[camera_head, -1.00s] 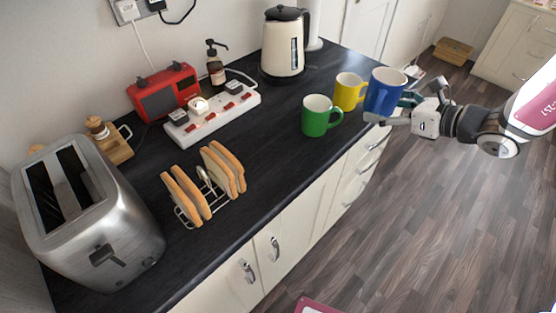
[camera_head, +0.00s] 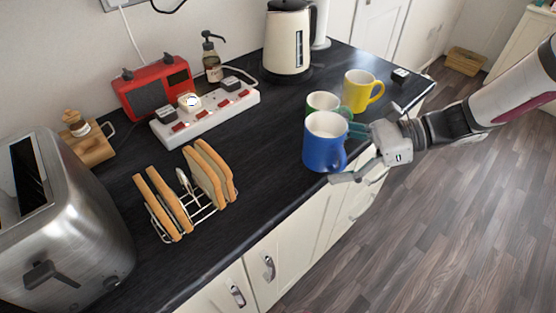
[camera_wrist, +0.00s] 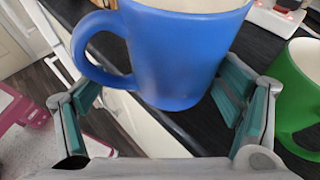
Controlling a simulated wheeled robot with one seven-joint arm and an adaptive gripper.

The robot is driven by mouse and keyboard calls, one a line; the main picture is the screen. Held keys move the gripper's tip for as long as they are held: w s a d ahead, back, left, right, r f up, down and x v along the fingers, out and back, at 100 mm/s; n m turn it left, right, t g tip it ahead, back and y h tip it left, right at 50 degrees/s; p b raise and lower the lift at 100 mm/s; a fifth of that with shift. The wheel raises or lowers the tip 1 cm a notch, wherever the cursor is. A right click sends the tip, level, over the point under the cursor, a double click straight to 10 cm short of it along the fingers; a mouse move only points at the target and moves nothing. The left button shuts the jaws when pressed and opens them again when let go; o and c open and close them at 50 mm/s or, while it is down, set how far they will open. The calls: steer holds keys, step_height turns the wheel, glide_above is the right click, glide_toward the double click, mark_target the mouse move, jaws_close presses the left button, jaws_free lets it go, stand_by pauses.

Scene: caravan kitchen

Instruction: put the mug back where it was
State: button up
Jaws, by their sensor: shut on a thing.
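The blue mug (camera_head: 322,146) is upright in my gripper (camera_head: 347,152), near the front edge of the dark counter. My gripper is shut on its body, with a finger on each side, as the wrist view also shows the blue mug (camera_wrist: 178,55) between the fingers. I cannot tell whether its base touches the counter. The green mug (camera_head: 322,101) stands just behind it and is partly hidden; in the wrist view the green mug (camera_wrist: 296,95) is close on the right. The yellow mug (camera_head: 360,90) stands farther back to the right.
A toast rack (camera_head: 190,200) with bread slices stands left of the mugs. A power strip (camera_head: 205,117), a red radio (camera_head: 155,88), a soap bottle (camera_head: 212,60) and a kettle (camera_head: 287,40) line the wall. Counter (camera_head: 262,160) between rack and blue mug is clear.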

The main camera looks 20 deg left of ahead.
glide_above(280, 170)
steer(key=shift+f, duration=2.25)
steer(key=shift+f, duration=0.15)
steer(key=o, duration=1.8)
steer(key=shift+r, duration=0.2)
steer(key=v, duration=1.2)
steer(key=shift+s, duration=0.1)
